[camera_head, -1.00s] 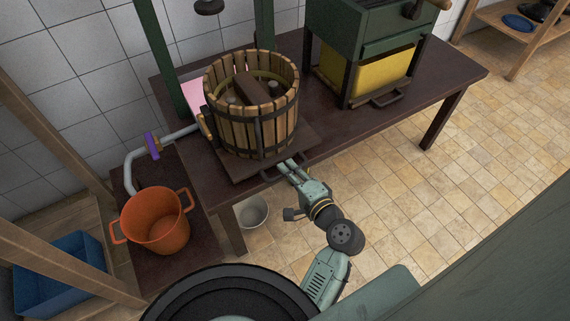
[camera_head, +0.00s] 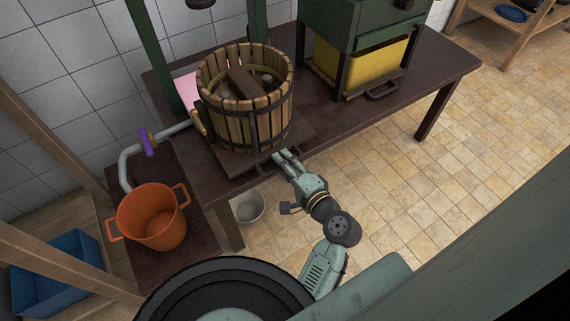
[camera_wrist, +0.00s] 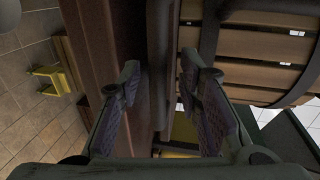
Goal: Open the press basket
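The press basket (camera_head: 243,120) is a round tub of wooden slats with dark metal hoops, standing on a dark square base at the table's front edge. A wooden block and beam show inside its open top. A dark bar handle (camera_head: 289,162) sticks out from the front of the base. My gripper (camera_head: 285,160) is at this handle, below and in front of the basket. In the wrist view my gripper (camera_wrist: 160,105) has its fingers apart, one on each side of a dark bar (camera_wrist: 160,50); contact is unclear. The basket's slats also show at the right there (camera_wrist: 265,60).
A green cabinet with a yellow front (camera_head: 362,66) stands right of the basket. An orange pot (camera_head: 152,222) sits on a lower stand at left, near a pipe with a purple valve (camera_head: 148,142). A white bucket (camera_head: 249,207) is on the floor. The floor at right is clear.

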